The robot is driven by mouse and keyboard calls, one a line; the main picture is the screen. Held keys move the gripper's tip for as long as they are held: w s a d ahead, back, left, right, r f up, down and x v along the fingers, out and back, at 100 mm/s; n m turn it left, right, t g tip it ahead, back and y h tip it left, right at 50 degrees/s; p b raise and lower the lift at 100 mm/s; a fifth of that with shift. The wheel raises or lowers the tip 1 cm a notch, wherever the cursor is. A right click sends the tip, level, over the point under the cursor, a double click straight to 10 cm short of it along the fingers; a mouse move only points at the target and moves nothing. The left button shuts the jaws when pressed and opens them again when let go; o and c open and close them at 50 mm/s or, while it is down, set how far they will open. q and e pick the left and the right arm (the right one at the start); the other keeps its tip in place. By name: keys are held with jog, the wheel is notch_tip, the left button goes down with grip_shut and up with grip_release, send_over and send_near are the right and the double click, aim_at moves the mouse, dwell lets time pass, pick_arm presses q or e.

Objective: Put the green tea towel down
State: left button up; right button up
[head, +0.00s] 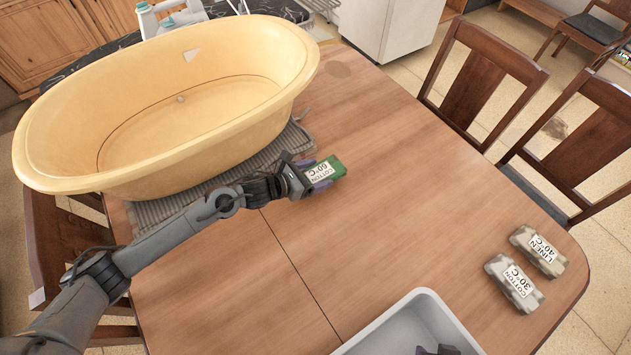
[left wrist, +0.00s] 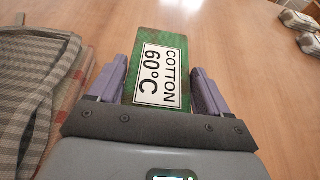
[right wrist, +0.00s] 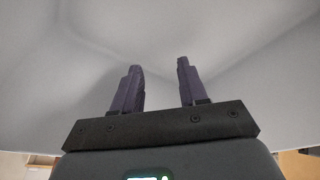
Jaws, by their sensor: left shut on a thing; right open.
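The green tea towel (head: 335,169) is a small folded green block with a white label reading COTTON 60°C. It also shows in the left wrist view (left wrist: 161,42), between the fingers. My left gripper (head: 318,177) is shut on it, over the wooden table beside the yellow tub. Whether the towel touches the table I cannot tell. My right gripper (right wrist: 160,88) is open and empty, with pale grey walls around it. In the head view only a dark bit of it shows inside the grey bin at the bottom.
A yellow tub (head: 60,150) stands on a striped grey cloth (head: 150,212) at the left. Two camouflage-patterned bundles, labelled LINEN 40°C (head: 553,265) and COTTON 30°C (head: 532,298), lie at the right. The grey bin (head: 385,338) is at the front. The table's middle (head: 400,190) is clear.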

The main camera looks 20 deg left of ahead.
aim_at(315, 182)
pick_arm(q)
jog(key=shift+d+f+b, duration=0.1)
jog(key=shift+f+b, duration=0.25)
jog(key=shift+f, duration=1.6)
pick_arm(e)
jog(key=shift+f, duration=0.4)
pick_arm(q)
jog(key=shift+f, duration=0.2)
pick_arm(e)
jog(key=shift+f, duration=0.2)
pick_arm(q)
jog(key=o, duration=1)
jog(key=shift+s+r, duration=0.1)
jog(key=shift+r, duration=0.25)
pick_arm(e)
jog(key=shift+r, duration=0.45)
pick_arm(q)
jog(key=p+v, duration=0.6)
jog(key=v, duration=0.4)
jog(key=shift+s+a+p, duration=0.25)
jog(key=shift+a+p, duration=0.1)
jog(key=shift+p, duration=0.05)
jog(key=shift+s+a+r, duration=0.2)
jog(key=shift+s+a, duration=0.05)
jog(key=shift+s, duration=0.15)
pick_arm(e)
notch_tip(315, 182, up, 7)
jog(key=shift+f, duration=0.15)
